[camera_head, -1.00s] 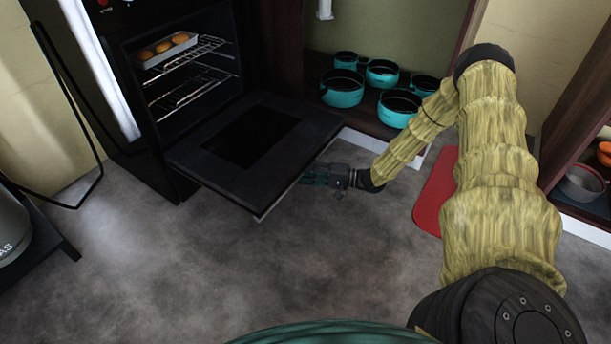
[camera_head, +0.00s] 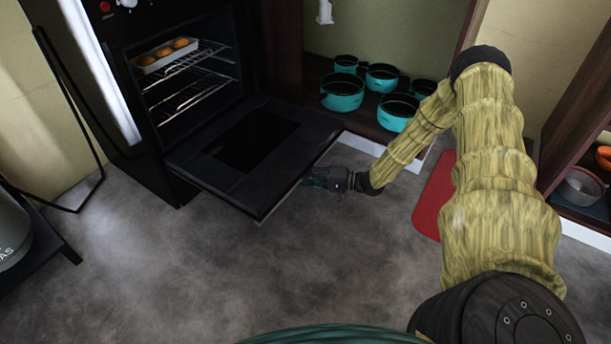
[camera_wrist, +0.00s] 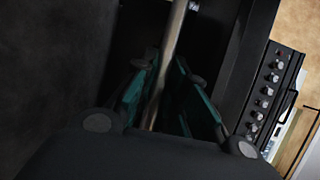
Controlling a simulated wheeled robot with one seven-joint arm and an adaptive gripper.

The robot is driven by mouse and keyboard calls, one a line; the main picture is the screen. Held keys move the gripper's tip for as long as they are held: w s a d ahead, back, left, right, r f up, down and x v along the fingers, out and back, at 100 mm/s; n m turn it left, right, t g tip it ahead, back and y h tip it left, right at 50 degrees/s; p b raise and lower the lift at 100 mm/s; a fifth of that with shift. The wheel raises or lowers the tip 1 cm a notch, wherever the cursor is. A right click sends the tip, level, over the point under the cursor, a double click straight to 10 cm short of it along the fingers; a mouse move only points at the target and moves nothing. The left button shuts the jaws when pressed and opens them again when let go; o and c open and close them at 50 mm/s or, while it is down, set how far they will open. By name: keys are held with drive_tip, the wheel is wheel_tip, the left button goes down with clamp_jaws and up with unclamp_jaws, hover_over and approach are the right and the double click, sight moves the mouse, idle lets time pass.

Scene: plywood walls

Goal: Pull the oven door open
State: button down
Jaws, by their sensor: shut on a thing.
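The black oven (camera_head: 150,140) stands at the left back. Its door (camera_head: 215,165) is hinged down and lies roughly level, with the dark window facing up. Inside the oven are wire racks (camera_head: 190,90) and a white tray (camera_head: 145,67) with round orange-brown items. My gripper (camera_head: 317,178) is at the door's outer edge, partly hidden by it. In the wrist view, my gripper's green fingers (camera_wrist: 160,100) are shut on the metal handle bar (camera_wrist: 172,45), which runs between them. The oven's knobs (camera_wrist: 265,90) show at the right of that view.
Several teal pots (camera_head: 342,92) stand in the cabinet right of the oven. A red mat (camera_head: 434,195) lies on the floor right of my gripper. A shelf with bowls (camera_head: 581,186) is at far right. The grey floor before the door is clear.

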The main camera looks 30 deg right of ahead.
sight(311, 159)
drive_tip(key=shift+m+g+h, duration=0.4)
drive_tip(key=shift+g+h, duration=0.2)
drive_tip(key=shift+g, duration=0.2)
drive_tip(key=shift+w+a+r+p, duration=0.1)
drive_tip(key=shift+w+r+p, duration=0.05)
drive_tip(key=shift+r+p, duration=4.35)
drive_tip(key=shift+f+p, duration=0.55)
drive_tip(key=shift+f, duration=0.05)
drive_tip(key=c, duration=1.4)
unclamp_jaws()
drive_tip(key=shift+c, duration=0.2)
drive_tip(key=v, duration=1.2)
drive_tip(key=shift+f, duration=0.1)
